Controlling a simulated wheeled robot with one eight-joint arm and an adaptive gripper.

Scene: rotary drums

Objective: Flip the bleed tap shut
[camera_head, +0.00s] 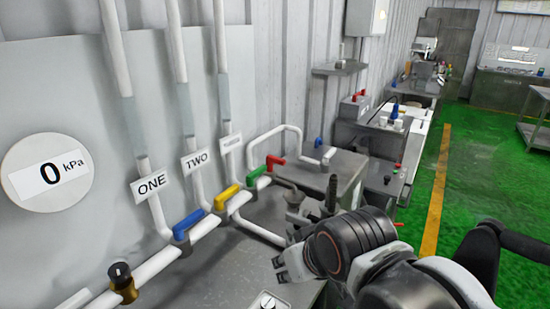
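No tap in view has a readable "bleed" label, so I cannot tell which one is the bleed tap. A red-handled tap (275,161) sits at the far end of the white manifold pipe (160,262). Nearer on this pipe are a green handle (256,175), a yellow handle (227,195) and a blue handle (188,223). A brass fitting with a black knob (122,279) is at the near end. My gripper (281,268) is right of the pipe, apart from the handles, above the grey bench. Its fingertips are small and partly hidden by my arm, so its opening is unclear.
A round gauge (47,172) on the panel reads 0 kPa. A grey metal box (325,176) stands behind my gripper. Green floor is open at right.

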